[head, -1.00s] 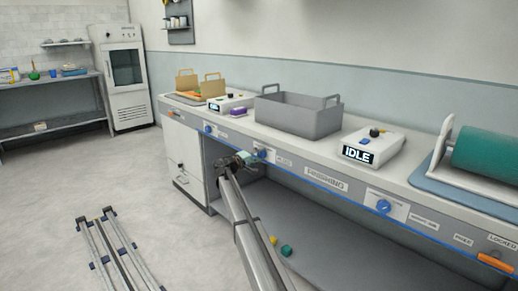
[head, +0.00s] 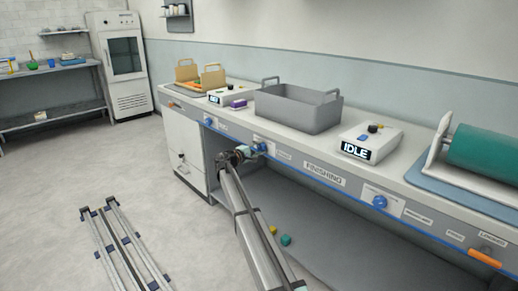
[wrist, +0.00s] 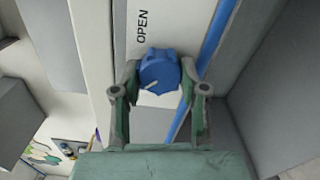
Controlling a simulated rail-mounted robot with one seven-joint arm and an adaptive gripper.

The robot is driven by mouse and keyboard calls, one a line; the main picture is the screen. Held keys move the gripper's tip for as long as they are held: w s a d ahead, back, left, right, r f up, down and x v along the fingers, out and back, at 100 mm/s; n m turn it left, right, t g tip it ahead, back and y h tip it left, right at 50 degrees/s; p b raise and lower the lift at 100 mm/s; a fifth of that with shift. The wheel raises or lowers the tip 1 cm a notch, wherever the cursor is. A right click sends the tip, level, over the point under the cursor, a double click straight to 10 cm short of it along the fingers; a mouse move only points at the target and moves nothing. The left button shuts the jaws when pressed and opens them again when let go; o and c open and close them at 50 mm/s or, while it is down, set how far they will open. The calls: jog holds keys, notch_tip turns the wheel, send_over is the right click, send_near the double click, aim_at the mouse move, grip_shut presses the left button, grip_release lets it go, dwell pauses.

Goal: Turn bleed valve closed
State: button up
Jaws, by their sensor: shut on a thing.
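The bleed valve shows as a blue knob (wrist: 159,72) on a pale front panel in the wrist view, with the word OPEN printed above it. A white pointer line on the knob points to the lower left. My gripper (wrist: 159,80) has its green fingers on both sides of the knob and is shut on it. In the head view my gripper (head: 248,152) is at the bench front, against the blue knob (head: 261,148). The fingertips' contact there is too small to make out, and the label beside the knob is unreadable.
Another blue knob (head: 379,202) and an orange handle (head: 485,258) are on the bench front. A grey bin (head: 298,108), an IDLE display box (head: 371,142) and a teal roller (head: 486,150) stand on top. Small yellow and teal blocks (head: 286,240) lie below.

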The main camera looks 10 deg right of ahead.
jog(key=o, duration=1.1)
jog(key=shift+d, duration=0.15)
jog(key=shift+o, duration=0.2)
jog(key=v, duration=1.2)
